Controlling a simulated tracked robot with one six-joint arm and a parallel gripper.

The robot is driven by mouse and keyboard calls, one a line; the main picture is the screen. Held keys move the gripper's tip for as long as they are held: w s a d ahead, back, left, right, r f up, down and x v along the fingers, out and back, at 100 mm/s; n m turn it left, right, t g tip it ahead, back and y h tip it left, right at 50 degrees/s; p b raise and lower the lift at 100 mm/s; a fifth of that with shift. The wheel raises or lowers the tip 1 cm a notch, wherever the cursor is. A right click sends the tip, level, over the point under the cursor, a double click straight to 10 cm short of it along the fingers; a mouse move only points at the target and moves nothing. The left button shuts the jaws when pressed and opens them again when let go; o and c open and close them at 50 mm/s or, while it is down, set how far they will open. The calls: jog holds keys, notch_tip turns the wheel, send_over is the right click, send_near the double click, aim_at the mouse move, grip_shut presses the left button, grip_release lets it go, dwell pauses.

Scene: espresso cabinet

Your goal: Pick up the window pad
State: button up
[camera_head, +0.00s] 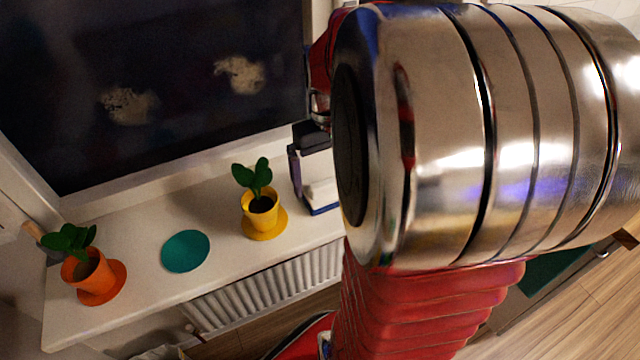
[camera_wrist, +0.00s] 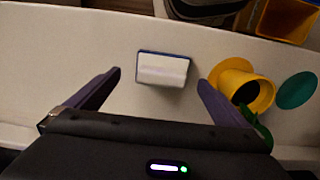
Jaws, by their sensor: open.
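The window pad, a white block with a dark blue base, lies on the white sill. In the wrist view the pad (camera_wrist: 163,69) is ahead of and between my fingertips, with bare sill showing on both sides. My gripper (camera_wrist: 160,79) is open and empty, its two dark fingers spread wider than the pad. In the head view the pad (camera_head: 321,193) is at the right end of the visible sill, partly hidden by my arm. My gripper's dark parts show just above it. The height of the fingertips over the sill is hard to tell.
A yellow pot (camera_head: 261,211) with a plant stands left of the pad, close to my right finger in the wrist view. A teal disc (camera_head: 185,251) and an orange pot (camera_head: 84,270) are farther left. The dark window (camera_head: 170,90) has two pale smudges.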

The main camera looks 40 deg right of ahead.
aim_at(326, 182)
jog(key=shift+a+f, duration=0.1)
jog(key=shift+f, duration=2.3)
jog(key=shift+c, duration=0.3)
jog(key=c, duration=1.1)
jog(key=shift+r, duration=0.1)
jog(key=shift+c, duration=0.2)
notch_tip(326, 182, up, 10)
jog(key=shift+f, duration=0.1)
